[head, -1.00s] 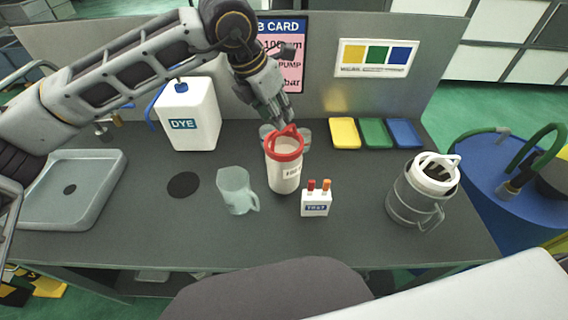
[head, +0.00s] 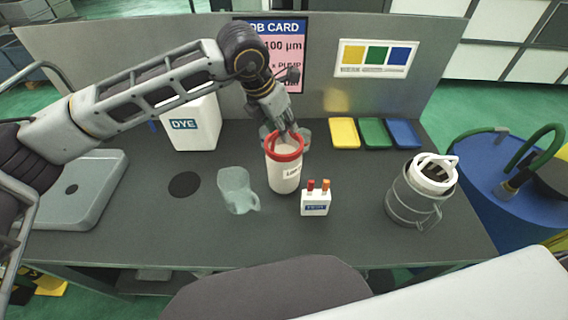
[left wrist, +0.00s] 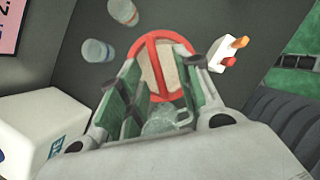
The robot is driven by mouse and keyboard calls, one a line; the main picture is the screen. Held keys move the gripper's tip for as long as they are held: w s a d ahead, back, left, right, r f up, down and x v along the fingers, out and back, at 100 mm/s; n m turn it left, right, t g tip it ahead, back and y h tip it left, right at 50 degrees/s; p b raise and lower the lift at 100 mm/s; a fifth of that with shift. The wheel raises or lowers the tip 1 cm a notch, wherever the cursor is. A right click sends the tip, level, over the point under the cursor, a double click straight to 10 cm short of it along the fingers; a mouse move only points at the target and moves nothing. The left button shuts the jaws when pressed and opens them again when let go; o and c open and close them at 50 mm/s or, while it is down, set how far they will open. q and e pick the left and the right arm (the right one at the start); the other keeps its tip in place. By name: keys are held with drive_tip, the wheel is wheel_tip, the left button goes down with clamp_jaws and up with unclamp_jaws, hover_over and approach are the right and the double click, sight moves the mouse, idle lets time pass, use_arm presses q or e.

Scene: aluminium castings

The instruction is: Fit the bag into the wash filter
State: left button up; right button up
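A pale bag with a red rim and red handle (head: 284,172) stands upright in the middle of the bench. Its red rim and crossbar also show in the left wrist view (left wrist: 157,40). My left gripper (head: 287,136) is over its rim. In the left wrist view, its green-padded fingers (left wrist: 160,72) are spread either side of the red handle; I cannot see contact. A clear canister with a wire handle (head: 404,205), apparently the wash filter, stands at the right. A white ring with a raised handle (head: 433,172) sits in its top. My right gripper is out of view.
A clear jug (head: 237,190) and a white block with red and orange plugs (head: 315,201) stand close in front of the bag. Small clear cups (left wrist: 97,50) are behind it. A white DYE container (head: 194,125) is at the back left. Yellow, green and blue trays (head: 375,134) lie behind.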

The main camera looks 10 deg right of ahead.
use_arm(q)
drive_tip(key=x, duration=0.3)
drive_tip(key=shift+w+f+p, duration=0.1)
drive_tip(key=shift+w+p, duration=0.1)
drive_tip(key=shift+p, duration=0.15)
drive_tip(key=shift+d+f, duration=0.1)
drive_tip(key=shift+c, duration=0.9)
clamp_jaws()
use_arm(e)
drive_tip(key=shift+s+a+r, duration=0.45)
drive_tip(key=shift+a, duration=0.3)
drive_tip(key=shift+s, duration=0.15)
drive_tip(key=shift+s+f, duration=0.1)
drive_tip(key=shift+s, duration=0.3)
